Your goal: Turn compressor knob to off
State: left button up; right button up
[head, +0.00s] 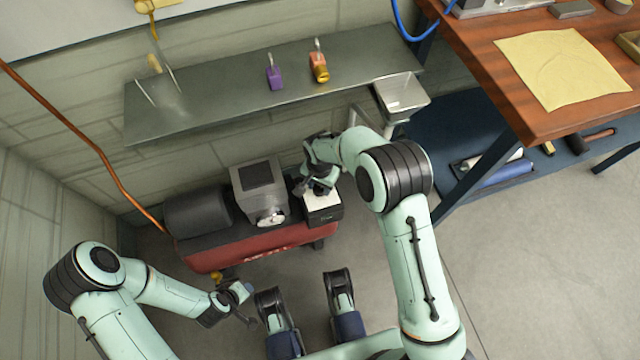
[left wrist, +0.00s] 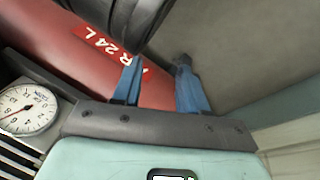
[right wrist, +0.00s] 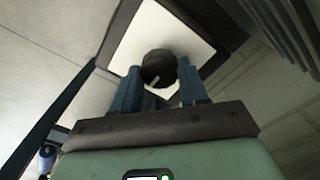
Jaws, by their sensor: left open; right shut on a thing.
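The red compressor (head: 240,246) stands on the floor by the wall, and its red tank with white lettering also shows in the left wrist view (left wrist: 75,55). On its right end is a box with a white top (head: 323,202). In the right wrist view a round black knob (right wrist: 158,67) with a white mark sits on that white face. My right gripper (head: 318,188) is at the box, its blue fingers (right wrist: 160,88) shut on the knob from both sides. My left gripper (head: 246,302) is open and empty in front of the tank, its fingers apart in the left wrist view (left wrist: 160,80).
A pressure gauge (left wrist: 28,108) is close to my left gripper. A grey shelf (head: 220,105) with a purple padlock (head: 273,76) and an orange one (head: 319,68) hangs above the compressor. An orange hose (head: 90,150) runs down the wall. A wooden workbench (head: 480,50) stands at right.

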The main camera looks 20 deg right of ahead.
pick_arm(q)
jog(key=shift+w+r, duration=0.15)
pick_arm(e)
jog(key=shift+n, duration=1.3)
jog(key=shift+n+p, duration=0.35)
jog(key=shift+n, duration=0.65)
jog(key=n, duration=0.2)
jog(key=shift+n, duration=0.3)
jog(key=n, duration=0.3)
jog(key=shift+a+n, duration=0.1)
jog(key=shift+n, duration=0.2)
jog(key=n, duration=0.3)
jog(key=shift+n, duration=0.3)
pick_arm(q)
jog(key=shift+w+d+r, duration=0.2)
jog(key=shift+w+r, duration=0.15)
jog(key=shift+r, duration=0.25)
pick_arm(e)
jog(key=shift+n, duration=1.6)
jog(key=shift+a, duration=0.1)
jog(key=o, duration=1.1)
jog(key=shift+c, duration=0.2)
